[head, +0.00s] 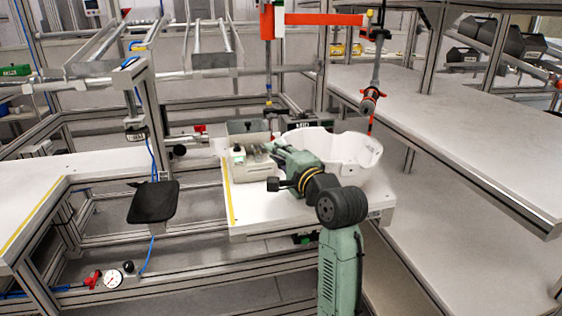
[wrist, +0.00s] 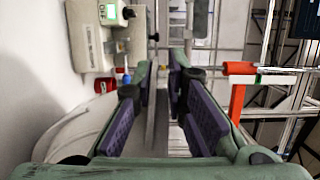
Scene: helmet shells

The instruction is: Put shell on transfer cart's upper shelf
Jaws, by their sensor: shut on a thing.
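The white shell (head: 352,152), a wide open bowl form with a cut-out rim, is at the right of the small white bench in the head view. My gripper (head: 278,150) is at its left side, over the bench, partly hidden by my wrist. In the wrist view my gripper (wrist: 160,85) has its purple-padded fingers on either side of a thin grey upright edge, apparently the shell's wall. Whether the shell touches the bench cannot be told. A long grey upper shelf (head: 440,120) stands to the right, seemingly the transfer cart's, with a bare top.
The bench (head: 262,208) also bears a grey box (head: 248,132) and small fittings close to my gripper. A red-tipped hanging tool (head: 371,98) is just above the shell, under an orange arm (head: 325,19). A lower shelf (head: 450,205) is clear. Dark cases (head: 490,35) stand beyond.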

